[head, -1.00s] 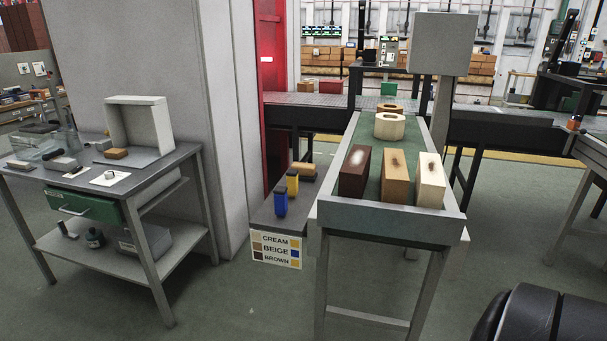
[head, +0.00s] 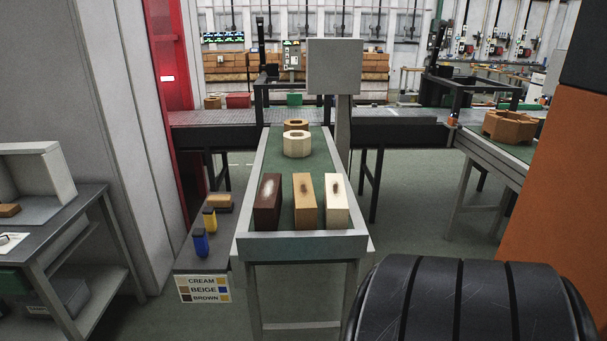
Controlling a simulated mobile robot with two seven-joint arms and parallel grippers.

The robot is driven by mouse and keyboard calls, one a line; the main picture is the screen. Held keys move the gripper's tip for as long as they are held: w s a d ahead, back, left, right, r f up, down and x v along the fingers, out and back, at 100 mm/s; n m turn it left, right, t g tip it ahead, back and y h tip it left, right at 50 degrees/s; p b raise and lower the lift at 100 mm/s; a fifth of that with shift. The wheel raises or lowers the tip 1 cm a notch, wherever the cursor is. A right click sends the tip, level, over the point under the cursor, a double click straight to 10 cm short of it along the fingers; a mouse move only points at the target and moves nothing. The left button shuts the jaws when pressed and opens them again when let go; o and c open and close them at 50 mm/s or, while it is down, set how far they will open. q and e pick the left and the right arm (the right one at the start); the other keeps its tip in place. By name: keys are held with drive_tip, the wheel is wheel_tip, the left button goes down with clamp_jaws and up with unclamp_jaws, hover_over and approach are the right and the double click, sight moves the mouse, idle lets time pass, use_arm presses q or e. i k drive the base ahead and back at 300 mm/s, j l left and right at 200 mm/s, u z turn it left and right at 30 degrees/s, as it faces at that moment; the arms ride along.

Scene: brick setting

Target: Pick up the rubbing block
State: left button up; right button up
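No thing is labelled as the rubbing block, and I cannot tell for sure which one it is. A small tan block with a dark lower part (head: 218,203) lies at the back of the dark side shelf (head: 200,262). A small brown block (head: 9,210) lies by the grey open box on the left bench, at the picture's left edge. Three upright bricks stand at the near end of the green-topped conveyor: dark brown (head: 268,202), beige (head: 306,202) and cream (head: 336,202), each with a mark on its face. Neither gripper is in view.
A yellow bottle (head: 209,218) and a blue bottle (head: 201,242) stand on the side shelf, above a colour label (head: 204,289). Hollow blocks (head: 297,144) sit farther up the conveyor. The left bench (head: 75,212) and a grey pillar flank the shelf.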

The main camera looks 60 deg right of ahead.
sight(223, 204)
drive_tip(key=z, duration=1.55)
